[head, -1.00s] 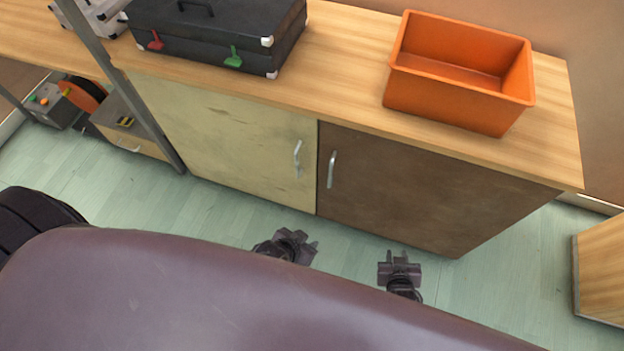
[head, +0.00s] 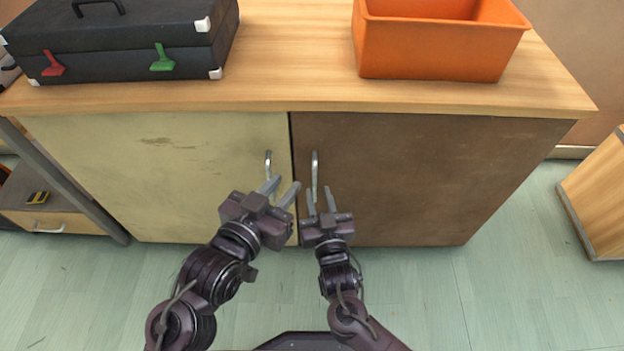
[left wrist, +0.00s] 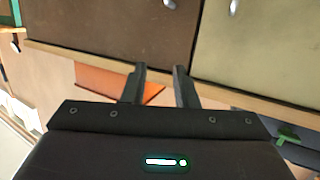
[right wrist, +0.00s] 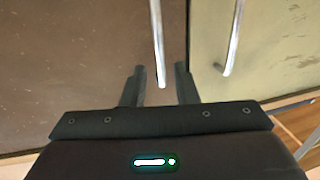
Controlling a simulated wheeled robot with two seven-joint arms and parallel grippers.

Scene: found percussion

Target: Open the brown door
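The brown door (head: 400,180) is the right door of the cabinet and is closed. Its upright silver handle (head: 315,172) is near its left edge. My right gripper (head: 320,194) is open at the lower end of this handle. In the right wrist view the brown door's handle (right wrist: 157,40) reaches down between the two open fingers, with gaps on both sides. My left gripper (head: 284,187) is open and empty in front of the cream door (head: 160,175), just below and right of that door's handle (head: 268,163). In the left wrist view its fingers (left wrist: 160,80) are apart.
An orange bin (head: 430,50) and a black case (head: 120,45) stand on the wooden cabinet top (head: 300,95). A low wooden unit (head: 600,195) stands at the right. The floor (head: 510,260) in front of the brown door is clear.

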